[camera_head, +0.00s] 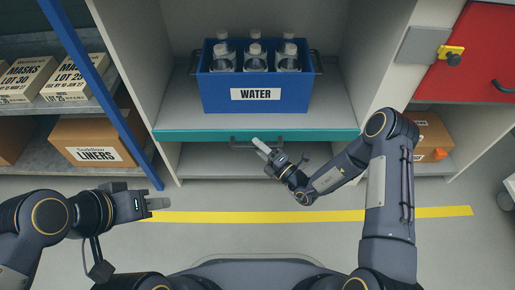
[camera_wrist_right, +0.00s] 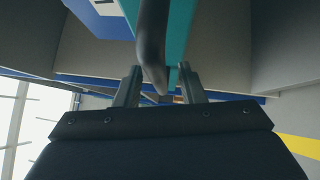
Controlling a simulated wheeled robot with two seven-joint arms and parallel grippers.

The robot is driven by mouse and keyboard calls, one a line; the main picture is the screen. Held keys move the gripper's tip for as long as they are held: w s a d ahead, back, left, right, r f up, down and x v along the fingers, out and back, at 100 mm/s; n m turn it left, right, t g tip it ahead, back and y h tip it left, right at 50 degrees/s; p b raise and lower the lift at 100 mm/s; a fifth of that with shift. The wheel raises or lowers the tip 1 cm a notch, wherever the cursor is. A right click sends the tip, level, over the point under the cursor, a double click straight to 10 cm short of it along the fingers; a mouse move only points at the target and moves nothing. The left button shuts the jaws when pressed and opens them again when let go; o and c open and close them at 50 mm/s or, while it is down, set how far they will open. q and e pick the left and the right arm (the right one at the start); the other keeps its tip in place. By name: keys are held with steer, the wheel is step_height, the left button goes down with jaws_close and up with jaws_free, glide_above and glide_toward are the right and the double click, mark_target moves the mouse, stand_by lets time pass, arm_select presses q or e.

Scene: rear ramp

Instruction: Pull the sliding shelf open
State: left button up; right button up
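The sliding shelf has a teal front edge (camera_head: 200,135) and a dark bar handle (camera_head: 240,143) below it. A blue WATER crate (camera_head: 213,92) holding several bottles stands on the shelf. My right gripper (camera_head: 260,144) is at the right part of the handle. In the right wrist view the dark handle (camera_wrist_right: 152,40) runs between my two spread fingers (camera_wrist_right: 158,84). It is close to the left finger, with a gap at the right one; contact is unclear. My left gripper (camera_head: 160,203) is away from the shelf, above the floor at left, and its finger gap cannot be made out.
A blue post (camera_head: 100,85) stands left of the shelf bay, beside racks with MASKS cartons (camera_head: 75,75) and a LINERS box (camera_head: 95,140). A red cabinet (camera_head: 475,60) with a yellow latch (camera_head: 450,52) is at right. Floor with a yellow line (camera_head: 250,217) is clear in front.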

arm_select(q)
steer(key=shift+f, duration=0.15)
arm_select(e)
steer(key=shift+w+a+r, duration=0.1)
steer(key=shift+w+a, duration=0.25)
steer(key=shift+c, duration=0.5)
jaws_close()
